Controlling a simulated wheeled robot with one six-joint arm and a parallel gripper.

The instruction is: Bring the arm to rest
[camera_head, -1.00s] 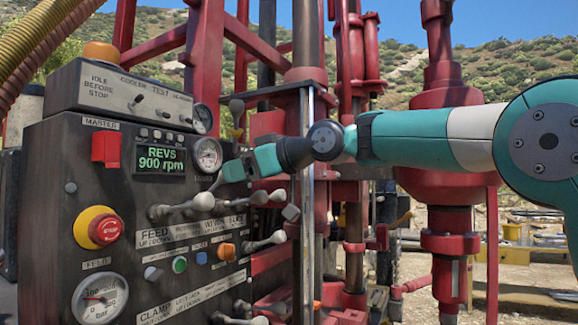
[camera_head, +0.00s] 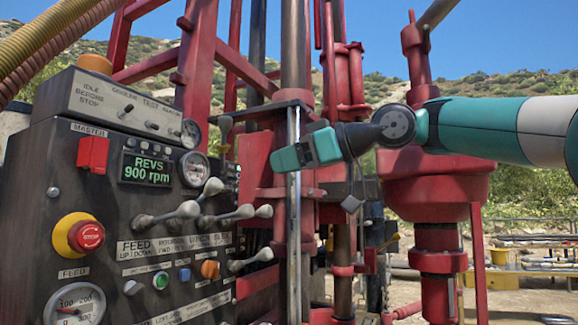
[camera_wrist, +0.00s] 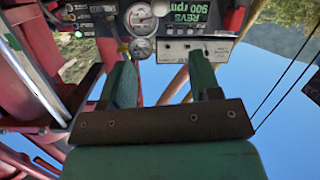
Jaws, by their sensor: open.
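My gripper (camera_head: 290,157) is at the end of my teal and white arm (camera_head: 480,130), which reaches in from the right in the head view. It is in front of the red rig frame, to the right of the control panel and apart from its levers. In the wrist view my gripper (camera_wrist: 163,85) shows two green fingers standing apart with nothing between them. The control panel (camera_head: 110,220) is upright at the left. Its display (camera_head: 147,170) reads REVS 900 rpm. The panel also shows upside down in the wrist view, beyond the fingers.
Several levers (camera_head: 180,213) stick out from the panel toward my gripper. A red emergency stop button (camera_head: 86,236) sits on a yellow base. A vertical steel rod (camera_head: 294,230) and the red rig columns (camera_head: 437,200) stand close to my arm. Open sky lies above my arm.

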